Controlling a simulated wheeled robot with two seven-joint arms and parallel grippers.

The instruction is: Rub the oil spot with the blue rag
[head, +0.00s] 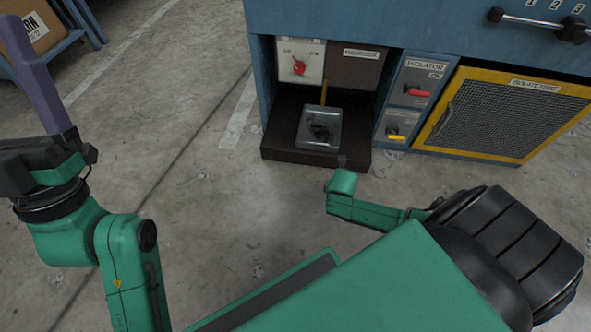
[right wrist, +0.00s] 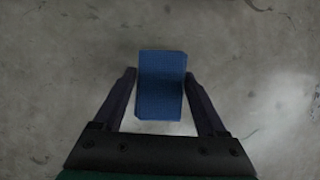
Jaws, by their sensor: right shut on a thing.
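A blue rag (right wrist: 161,85), a compact block-like shape, is between the two fingers of my right gripper (right wrist: 160,88) in the right wrist view. That gripper is shut on it, with bare concrete below. The right gripper does not show in the head view. A dark, oily-looking spot (head: 322,132) marks the pale rectangular tray or plate (head: 318,143) in the open bay of the blue cabinet. My left gripper (head: 40,70) is raised at the upper left, away from the cabinet. It shows side-on, so its opening is hidden.
The blue cabinet (head: 420,25) has a red knob (head: 299,66), isolator switches (head: 417,92) and a yellow-framed mesh panel (head: 505,115). A thin brown upright (head: 323,92) stands behind the tray. A cardboard box (head: 38,28) is at upper left. The floor (head: 190,130) before the cabinet is clear.

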